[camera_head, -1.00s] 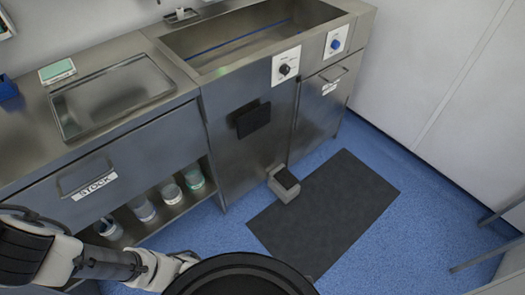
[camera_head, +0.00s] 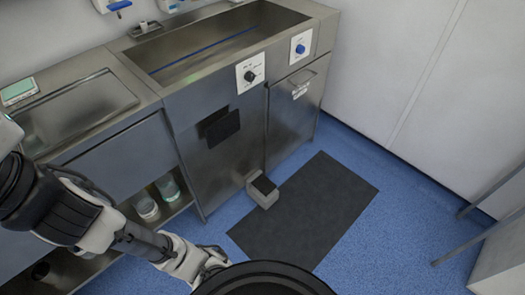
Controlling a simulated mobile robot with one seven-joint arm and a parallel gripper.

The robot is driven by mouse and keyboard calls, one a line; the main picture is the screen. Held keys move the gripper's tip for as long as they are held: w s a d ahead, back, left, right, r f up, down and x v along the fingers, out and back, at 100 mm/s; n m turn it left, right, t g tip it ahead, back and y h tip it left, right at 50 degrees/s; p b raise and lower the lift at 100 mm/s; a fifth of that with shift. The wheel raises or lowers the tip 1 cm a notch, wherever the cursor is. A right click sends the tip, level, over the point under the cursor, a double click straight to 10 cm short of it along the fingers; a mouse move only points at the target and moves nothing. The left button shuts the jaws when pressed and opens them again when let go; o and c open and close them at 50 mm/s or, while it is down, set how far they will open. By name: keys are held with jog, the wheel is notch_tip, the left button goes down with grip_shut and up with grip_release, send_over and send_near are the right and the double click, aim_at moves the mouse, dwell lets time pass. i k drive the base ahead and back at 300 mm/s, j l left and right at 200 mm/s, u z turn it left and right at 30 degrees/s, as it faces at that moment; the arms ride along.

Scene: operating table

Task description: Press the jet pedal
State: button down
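A small grey foot pedal (camera_head: 263,191) with a black top stands on the blue floor, against the base of the steel sink cabinet and at the edge of a dark mat. It is the only floor pedal I see; I cannot read a label on it. A black panel (camera_head: 219,127) sits on the cabinet front above and left of it. My gripper (camera_head: 212,264) is at the lower middle, below and left of the pedal and apart from it. Its fingers are not clear, and the dark round part of my body partly covers that area.
The dark mat (camera_head: 305,210) lies flat in front of the pedal. The steel sink cabinet (camera_head: 190,105) has a black knob and a blue knob (camera_head: 300,48). Containers (camera_head: 167,187) stand on the low shelf at left. Metal legs (camera_head: 480,208) stand at the right edge. Floor between is clear.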

aim_at(262, 184)
jog(key=i+l+u, duration=0.2)
jog(key=l, duration=0.2)
jog(key=i+l+u, duration=0.15)
jog(key=l, duration=0.25)
jog(key=i+l+u, duration=0.2)
jog(key=l, duration=0.2)
jog(key=l+u, duration=0.15)
jog(key=l, duration=0.3)
jog(key=i+l+u, duration=0.2)
jog(key=l, duration=0.25)
jog(key=k, duration=0.1)
